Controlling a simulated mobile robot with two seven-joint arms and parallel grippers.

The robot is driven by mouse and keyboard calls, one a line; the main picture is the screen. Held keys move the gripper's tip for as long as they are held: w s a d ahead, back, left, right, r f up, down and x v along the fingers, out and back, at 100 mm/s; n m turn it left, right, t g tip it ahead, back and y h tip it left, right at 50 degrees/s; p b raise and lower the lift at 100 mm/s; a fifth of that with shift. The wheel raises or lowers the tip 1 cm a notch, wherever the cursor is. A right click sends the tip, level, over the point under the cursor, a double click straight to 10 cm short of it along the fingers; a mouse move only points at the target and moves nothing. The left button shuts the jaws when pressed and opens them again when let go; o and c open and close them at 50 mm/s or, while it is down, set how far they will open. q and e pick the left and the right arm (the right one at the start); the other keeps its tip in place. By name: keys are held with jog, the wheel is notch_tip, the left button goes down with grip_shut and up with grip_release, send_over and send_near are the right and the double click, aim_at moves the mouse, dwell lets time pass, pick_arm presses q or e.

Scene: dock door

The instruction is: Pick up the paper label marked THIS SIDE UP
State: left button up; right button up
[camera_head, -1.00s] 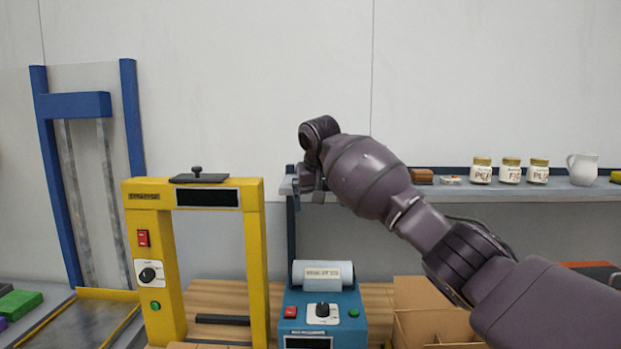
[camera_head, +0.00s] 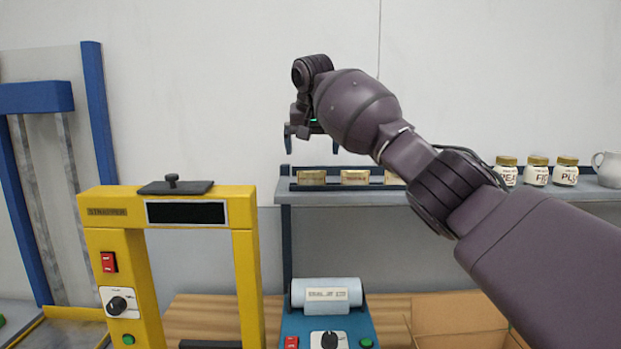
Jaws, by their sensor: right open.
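My right gripper (camera_head: 312,140) is raised in front of the wall, above the left part of the grey shelf. Its fingers point down, are spread apart and hold nothing. A small pale paper label (camera_head: 326,294) with printing shows on the front of the white roll (camera_head: 300,288) of the blue machine (camera_head: 350,318), below the gripper. Its print is too small to read surely, so I cannot tell whether it says THIS SIDE UP. My left gripper is out of view.
Small tan lettered blocks (camera_head: 355,177) and several lettered jars (camera_head: 537,171) stand on the shelf (camera_head: 440,197), with a white jug (camera_head: 607,168) at right. A yellow frame machine (camera_head: 250,270) stands left of the blue machine. An open cardboard box (camera_head: 455,312) is at right.

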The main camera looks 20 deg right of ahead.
aim_at(312, 181)
jog(key=shift+p+x, duration=0.95)
jog(key=shift+x, duration=2.9)
jog(key=c, duration=0.9)
